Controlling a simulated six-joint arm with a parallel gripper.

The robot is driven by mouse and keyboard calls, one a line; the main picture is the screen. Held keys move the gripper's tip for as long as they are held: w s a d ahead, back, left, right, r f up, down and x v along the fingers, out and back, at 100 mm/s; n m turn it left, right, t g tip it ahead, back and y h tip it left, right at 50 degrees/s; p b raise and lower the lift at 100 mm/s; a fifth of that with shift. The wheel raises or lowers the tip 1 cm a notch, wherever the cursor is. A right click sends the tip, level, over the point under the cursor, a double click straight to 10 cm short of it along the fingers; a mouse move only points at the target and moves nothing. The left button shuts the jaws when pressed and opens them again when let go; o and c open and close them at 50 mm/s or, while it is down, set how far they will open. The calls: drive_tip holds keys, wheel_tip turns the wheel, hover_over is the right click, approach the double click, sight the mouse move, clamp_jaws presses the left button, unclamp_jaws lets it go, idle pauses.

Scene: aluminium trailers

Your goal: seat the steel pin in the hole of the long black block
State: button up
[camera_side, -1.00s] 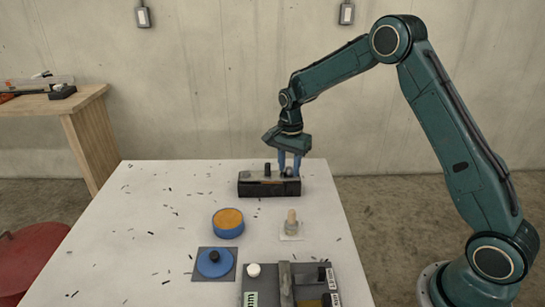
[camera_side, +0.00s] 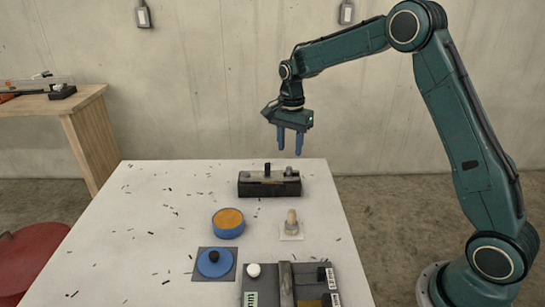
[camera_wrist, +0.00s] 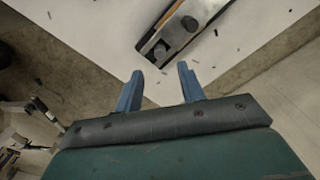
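The long black block (camera_side: 262,188) lies near the back edge of the white table. A short grey steel pin (camera_side: 289,171) stands at its right end, its top showing above the block. How deep it sits in the hole cannot be seen. A black knob (camera_side: 267,169) stands left of it. My gripper (camera_side: 289,154) is above the block's right end, fingers pointing down, apart and empty. In the wrist view my gripper (camera_wrist: 161,76) is open with nothing between the fingers, and the block (camera_wrist: 207,9) lies beyond the fingertips.
A blue tin with an orange top (camera_side: 228,222) and a pale peg on a small plate (camera_side: 291,226) stand in front of the block. A blue disc with a black knob (camera_side: 214,264) and a grey fixture (camera_side: 308,283) are nearer. Small dark bits are scattered about.

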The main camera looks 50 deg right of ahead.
drive_tip(key=shift+r, duration=2.7)
drive_tip(key=s+a+r+n+t, duration=0.1)
drive_tip(key=s+a+r+n, duration=0.3)
drive_tip(key=s, duration=0.4)
drive_tip(key=s+a+r+n+t, duration=0.2)
drive_tip(key=s+r+n, duration=0.2)
drive_tip(key=s+r, duration=0.35)
drive_tip(key=s+a+f+n+t, duration=0.1)
drive_tip(key=s+n, duration=0.3)
drive_tip(key=s, duration=0.4)
drive_tip(key=s+a+f+n+t, duration=0.1)
drive_tip(key=s+f+n, duration=0.1)
drive_tip(key=s, duration=0.7)
drive_tip(key=shift+s+a+f+n+t, duration=0.3)
drive_tip(key=shift+f+n, duration=0.1)
drive_tip(key=shift+n, duration=0.5)
